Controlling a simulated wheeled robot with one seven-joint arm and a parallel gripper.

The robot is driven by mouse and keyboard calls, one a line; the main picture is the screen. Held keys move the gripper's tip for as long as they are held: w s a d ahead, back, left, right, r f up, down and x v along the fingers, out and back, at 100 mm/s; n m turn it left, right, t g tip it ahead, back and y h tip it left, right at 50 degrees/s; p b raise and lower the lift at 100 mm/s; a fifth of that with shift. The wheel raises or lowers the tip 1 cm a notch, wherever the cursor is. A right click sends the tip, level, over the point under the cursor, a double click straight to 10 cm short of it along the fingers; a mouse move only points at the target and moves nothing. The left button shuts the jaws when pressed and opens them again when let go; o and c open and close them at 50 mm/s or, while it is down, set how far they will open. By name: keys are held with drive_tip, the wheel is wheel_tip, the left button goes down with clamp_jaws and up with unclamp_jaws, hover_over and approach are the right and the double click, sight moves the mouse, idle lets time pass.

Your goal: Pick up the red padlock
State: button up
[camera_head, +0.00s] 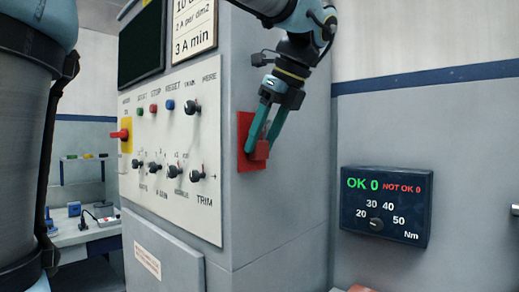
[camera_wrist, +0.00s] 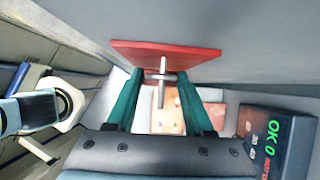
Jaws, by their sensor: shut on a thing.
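The red padlock (camera_head: 262,151) is at the side face of the grey control cabinet, in front of a red plate (camera_head: 243,138). My gripper (camera_head: 259,146) reaches down to it from above with two teal fingers and is shut on it. In the wrist view the fingertips (camera_wrist: 161,74) are close to the red plate (camera_wrist: 150,48), on either side of a metal pin (camera_wrist: 162,82) that stands out from it. The padlock's body is hard to tell apart from the plate in that view. Whether the padlock still hangs on the pin I cannot tell.
The cabinet front (camera_head: 170,140) carries knobs, coloured buttons and a red-and-yellow switch (camera_head: 122,135). A dark torque display box (camera_head: 386,206) reading OK 0 is on the wall at right. A workbench (camera_head: 85,232) with small items stands at left. Room right of the cabinet face looks free.

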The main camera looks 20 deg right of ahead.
clamp_jaws()
drive_tip(key=shift+r, duration=0.15)
drive_tip(key=shift+r, duration=0.55)
drive_tip(key=s+d+b, duration=0.1)
drive_tip(key=s+d, duration=0.3)
drive_tip(key=s, duration=0.4)
drive_tip(key=s+d+b, duration=0.2)
drive_tip(key=s+d, duration=0.2)
drive_tip(key=s, duration=0.3)
drive_tip(key=shift+s+d, duration=0.35)
drive_tip(key=shift+d, duration=0.05)
drive_tip(key=shift+s+d+f, duration=0.1)
drive_tip(key=shift+s+d, duration=0.1)
drive_tip(key=shift+s, duration=0.2)
drive_tip(key=shift+p, duration=0.35)
